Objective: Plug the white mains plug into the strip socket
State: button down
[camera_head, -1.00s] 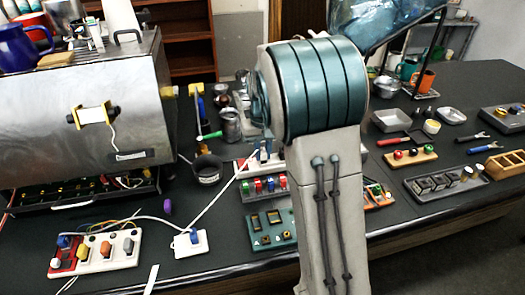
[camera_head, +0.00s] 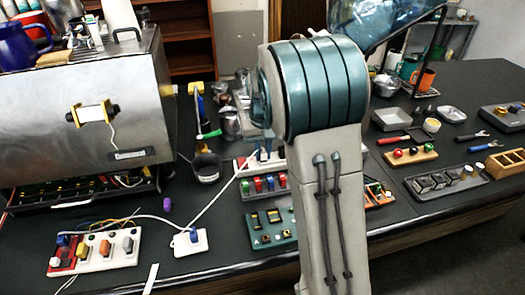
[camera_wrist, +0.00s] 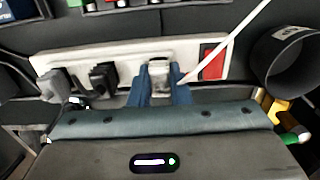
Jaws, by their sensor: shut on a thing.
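My gripper (camera_wrist: 165,90) is shut on the white mains plug (camera_wrist: 159,72), with a blue finger on either side of it. The white power strip (camera_wrist: 130,47) lies across the wrist view, with a red switch (camera_wrist: 212,62) at its right end. The plug is at the strip, but I cannot tell how deep it sits in a socket. Its white cord (camera_wrist: 240,35) runs up and right. In the head view my gripper (camera_head: 263,155) is at the strip (camera_head: 244,163), partly hidden by my arm. The cord (camera_head: 215,199) runs down to a white box (camera_head: 190,249).
A dark round cup (camera_wrist: 290,60) stands close at right. A block with coloured switches (camera_head: 263,186) lies in front of the strip. The steel brewer (camera_head: 80,100) stands at left.

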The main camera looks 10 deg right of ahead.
jog(key=c, duration=1.3)
grip_release()
notch_tip(320, 180, up, 14)
jog(key=shift+f, duration=0.1)
